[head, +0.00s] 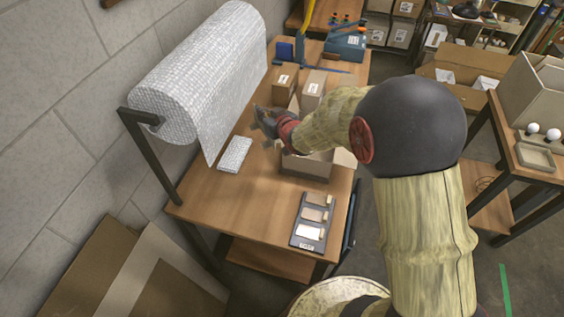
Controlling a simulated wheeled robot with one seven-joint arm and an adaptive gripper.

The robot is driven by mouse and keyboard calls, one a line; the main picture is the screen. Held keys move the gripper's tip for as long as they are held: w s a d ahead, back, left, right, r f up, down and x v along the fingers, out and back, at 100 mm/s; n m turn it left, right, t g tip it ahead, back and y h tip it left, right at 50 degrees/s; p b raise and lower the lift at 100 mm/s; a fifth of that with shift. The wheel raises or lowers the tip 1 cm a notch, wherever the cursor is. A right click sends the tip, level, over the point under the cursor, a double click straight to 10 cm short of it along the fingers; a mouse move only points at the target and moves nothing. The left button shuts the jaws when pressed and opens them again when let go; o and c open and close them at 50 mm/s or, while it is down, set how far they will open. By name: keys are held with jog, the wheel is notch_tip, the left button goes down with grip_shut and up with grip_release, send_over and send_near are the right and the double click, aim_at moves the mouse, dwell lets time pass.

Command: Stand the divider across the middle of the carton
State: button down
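The open carton (307,167) stands on the wooden packing table, with a flap sticking out at its right side. My arm crosses above it and hides most of its inside. My gripper (262,122) is above the table, to the left of the carton. It is small and dark in this view, and its fingers cannot be made out well enough to tell open from shut. I cannot pick out the divider; it may be hidden behind my arm or inside the carton.
A bubble-wrap roll (205,70) hangs on a black stand at the left. A wrapped white pad (235,154) lies left of the carton. A dark tray (299,236) is at the table's front. Small boxes (285,82) stand behind. The table's front left is clear.

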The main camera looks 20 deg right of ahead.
notch_tip(320, 180, down, 23)
jog(key=b, duration=1.4)
jog(key=shift+f+b, duration=0.2)
jog(key=shift+b, duration=0.2)
jog(key=shift+f, duration=0.15)
jog(key=c, duration=2)
grip_release()
jog(key=shift+c, duration=0.2)
